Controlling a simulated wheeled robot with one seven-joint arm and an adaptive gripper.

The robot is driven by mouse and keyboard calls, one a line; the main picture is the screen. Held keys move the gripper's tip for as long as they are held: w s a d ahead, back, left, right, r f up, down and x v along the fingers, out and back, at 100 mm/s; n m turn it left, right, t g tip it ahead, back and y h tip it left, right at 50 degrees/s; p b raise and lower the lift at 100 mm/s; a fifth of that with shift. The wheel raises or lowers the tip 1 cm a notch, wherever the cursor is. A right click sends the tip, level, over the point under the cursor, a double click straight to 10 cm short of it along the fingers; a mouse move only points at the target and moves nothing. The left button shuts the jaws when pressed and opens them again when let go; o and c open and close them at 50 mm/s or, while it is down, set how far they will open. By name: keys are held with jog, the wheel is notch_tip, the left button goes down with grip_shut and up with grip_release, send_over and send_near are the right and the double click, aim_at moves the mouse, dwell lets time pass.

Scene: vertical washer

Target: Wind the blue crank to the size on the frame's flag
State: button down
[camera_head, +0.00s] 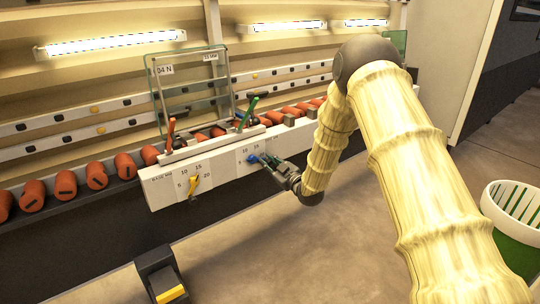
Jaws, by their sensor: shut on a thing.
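The blue crank (253,159) sits on the right dial of the white panel (218,170). Around it I can read a 10 and a 15; its exact setting is too small to tell. My gripper (264,160) is shut on the blue crank, reaching in from the right. A glass frame (190,84) stands upright above the panel. It carries a small white label reading "04 N" (165,70) at upper left and a flag (210,57) at upper right, which seems to read 15 MM.
A yellow crank (193,184) is on the left dial. A red lever (171,133) and a green lever (248,112) rise above the panel. Orange rollers (97,175) line the rail behind. A pedal box (160,274) and a green-and-white basket (514,225) stand on the floor.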

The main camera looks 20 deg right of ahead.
jog(key=f+m+p, duration=0.1)
jog(key=m+p, duration=0.1)
jog(key=m, duration=0.1)
jog(key=a+f+m+p, duration=0.1)
jog(key=m+p, duration=0.1)
jog(key=m, duration=0.1)
jog(key=s+a+f+m+p, duration=0.1)
jog(key=m+p, duration=0.1)
jog(key=m, duration=0.1)
jog(key=shift+a, duration=0.15)
jog(key=m, duration=0.2)
jog(key=a+m, duration=0.1)
jog(key=shift+s+a+f+p, duration=0.1)
jog(key=shift+s+f+p, duration=0.15)
jog(key=shift+p, duration=0.15)
jog(key=m, duration=0.1)
jog(key=a+m, duration=0.1)
jog(key=m, duration=0.1)
jog(key=shift+s+a+f+m+p, duration=0.1)
jog(key=shift+s+a+m+p, duration=0.1)
jog(key=shift+m+p, duration=0.1)
jog(key=shift+s+a+r+m, duration=0.15)
jog(key=shift+a+m, duration=0.35)
jog(key=shift+m, duration=0.7)
jog(key=shift+s+a+r+m, duration=0.15)
jog(key=shift+a+m, duration=0.35)
jog(key=shift+m, duration=0.7)
jog(key=c, duration=1.3)
grip_release()
jog(key=shift+o, duration=0.2)
